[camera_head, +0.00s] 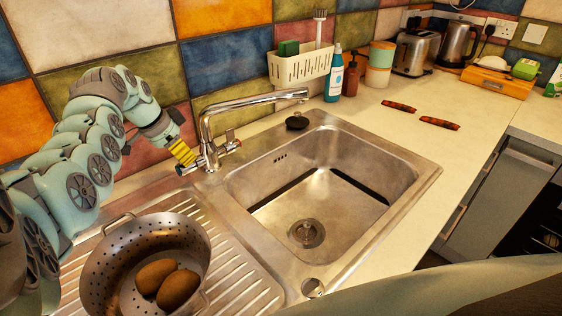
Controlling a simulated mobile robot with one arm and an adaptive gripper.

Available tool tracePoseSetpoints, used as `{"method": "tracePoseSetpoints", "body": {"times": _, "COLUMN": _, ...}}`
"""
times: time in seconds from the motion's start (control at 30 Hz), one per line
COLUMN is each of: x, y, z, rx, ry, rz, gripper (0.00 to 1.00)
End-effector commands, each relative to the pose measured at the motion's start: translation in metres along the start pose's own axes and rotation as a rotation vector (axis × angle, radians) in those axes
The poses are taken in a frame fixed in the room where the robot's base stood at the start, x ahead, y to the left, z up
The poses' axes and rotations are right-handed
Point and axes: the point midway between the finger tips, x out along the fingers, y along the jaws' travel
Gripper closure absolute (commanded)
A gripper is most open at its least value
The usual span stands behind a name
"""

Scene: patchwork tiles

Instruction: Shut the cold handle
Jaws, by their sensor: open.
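A chrome tap (207,135) stands behind the sink, its spout swung right over the basin. The cold handle (186,169), with a blue mark at its end, is on the left of the tap base. The hot handle (232,145), with a red mark, is on the right. My gripper (184,158), with yellow and black fingers, is just above and beside the cold handle and partly hides it. It is open, and I cannot tell whether it touches the handle. No running water shows below the spout.
A steel sink (400,187) is empty. A colander (100,275) with potatoes stands on the drainboard at the lower left. A white caddy (300,67), bottles, a toaster (415,52) and a kettle (459,43) line the tiled wall. The counter right of the sink is mostly clear.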

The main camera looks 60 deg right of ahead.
Motion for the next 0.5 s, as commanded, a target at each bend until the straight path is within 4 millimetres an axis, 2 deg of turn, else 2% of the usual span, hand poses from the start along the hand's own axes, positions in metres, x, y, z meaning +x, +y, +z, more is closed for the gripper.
{"method": "tracePoseSetpoints", "body": {"times": 0.27, "x": -0.009, "y": -0.001, "z": 0.0, "rx": 0.0, "ry": 0.002, "rz": -0.003, "gripper": 0.64}}
{"method": "tracePoseSetpoints", "body": {"times": 0.43, "x": -0.031, "y": -0.002, "z": 0.0, "rx": -0.001, "ry": 0.003, "rz": -0.006, "gripper": 0.64}}
{"method": "tracePoseSetpoints", "body": {"times": 0.5, "x": -0.048, "y": -0.003, "z": 0.0, "rx": -0.001, "ry": 0.004, "rz": -0.009, "gripper": 0.64}}
